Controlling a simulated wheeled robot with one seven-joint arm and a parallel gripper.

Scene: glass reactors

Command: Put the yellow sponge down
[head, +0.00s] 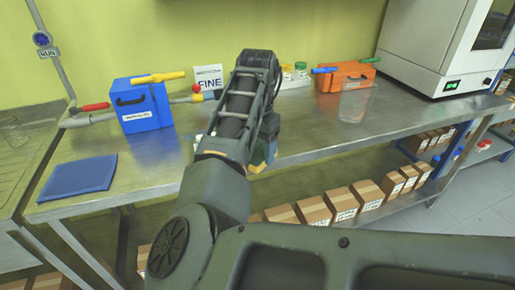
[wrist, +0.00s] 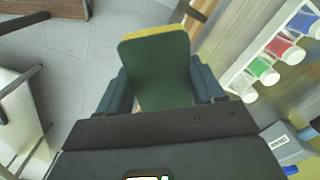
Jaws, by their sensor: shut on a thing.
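The yellow sponge (wrist: 157,62) fills the middle of the wrist view, its dark green face toward the camera and its yellow layer along the far edge. My gripper (wrist: 160,88) is shut on it, with one blue-grey finger on each side. In the head view my gripper (head: 263,155) is partly hidden behind my arm near the front edge of the steel table (head: 330,128). A bit of the sponge's yellow (head: 257,168) shows below it. I cannot tell how high the sponge is above the table.
A blue box (head: 143,107) with a yellow handle and an orange box (head: 346,77) stand at the back. A blue mat (head: 80,176) lies at left. A white machine (head: 440,50) stands at right. Bottles with coloured caps (wrist: 280,50) show in the wrist view. Cartons (head: 340,203) fill the lower shelf.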

